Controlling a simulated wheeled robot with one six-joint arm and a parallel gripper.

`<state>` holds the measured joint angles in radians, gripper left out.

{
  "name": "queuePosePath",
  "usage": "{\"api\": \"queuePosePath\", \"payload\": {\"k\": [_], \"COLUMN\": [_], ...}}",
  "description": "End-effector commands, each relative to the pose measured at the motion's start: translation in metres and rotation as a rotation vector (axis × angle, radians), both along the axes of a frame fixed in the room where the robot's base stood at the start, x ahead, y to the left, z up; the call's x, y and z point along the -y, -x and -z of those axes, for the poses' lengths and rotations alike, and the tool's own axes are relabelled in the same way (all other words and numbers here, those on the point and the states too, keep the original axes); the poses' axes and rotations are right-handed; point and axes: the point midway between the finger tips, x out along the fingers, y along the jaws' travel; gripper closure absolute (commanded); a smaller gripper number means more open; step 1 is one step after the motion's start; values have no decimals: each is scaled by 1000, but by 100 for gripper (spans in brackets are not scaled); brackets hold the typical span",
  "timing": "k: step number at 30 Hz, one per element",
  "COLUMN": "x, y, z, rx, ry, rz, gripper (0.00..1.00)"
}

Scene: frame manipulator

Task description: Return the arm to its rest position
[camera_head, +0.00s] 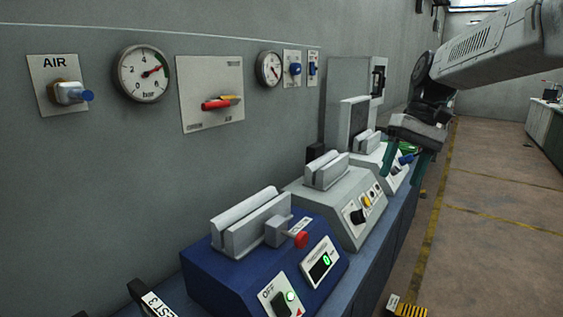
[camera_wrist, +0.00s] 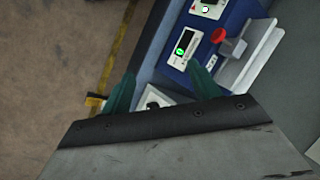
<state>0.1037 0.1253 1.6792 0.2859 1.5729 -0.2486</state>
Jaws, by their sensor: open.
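My arm reaches in from the upper right of the head view.
The blue machine (camera_head: 225,273) and a grey machine (camera_head: 345,212) stand on the bench along the wall. An air valve (camera_head: 68,93), a gauge (camera_head: 143,72) and a red-handled switch (camera_head: 218,103) are on the wall. The floor (camera_head: 500,215) to the right is clear.

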Motion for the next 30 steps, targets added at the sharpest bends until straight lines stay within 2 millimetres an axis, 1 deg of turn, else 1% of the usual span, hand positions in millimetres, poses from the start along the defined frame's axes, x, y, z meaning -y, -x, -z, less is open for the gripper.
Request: {"api": "queuePosePath", "payload": {"k": [1, 4, 5, 6, 8, 9, 11, 12, 15, 18, 21, 24, 27, 30], "x": [-2, -5, -5, -5, -5, -5, -4, -3, 0, 3, 6, 8, 9, 9], "y": [25, 68, 81, 98, 124, 141, 166, 182, 221, 253, 275, 289, 295, 295], "z": [-5, -7, -6, -5, 0, 3, 10, 17, 35, 55, 72, 85, 91, 91], "rx": [19, 54, 64, 79, 101, 117, 141, 156, 198, 235, 265, 285, 294, 295], "ry": [25, 75, 90, 108, 137, 155, 180, 199, 239, 271, 296, 311, 319, 319], "rz": [9, 29, 34, 43, 55, 63, 73, 79, 96, 109, 120, 126, 130, 130], "gripper": [39, 39, 39, 39, 39, 39, 39, 39, 39, 39, 39, 39, 39, 39]}}
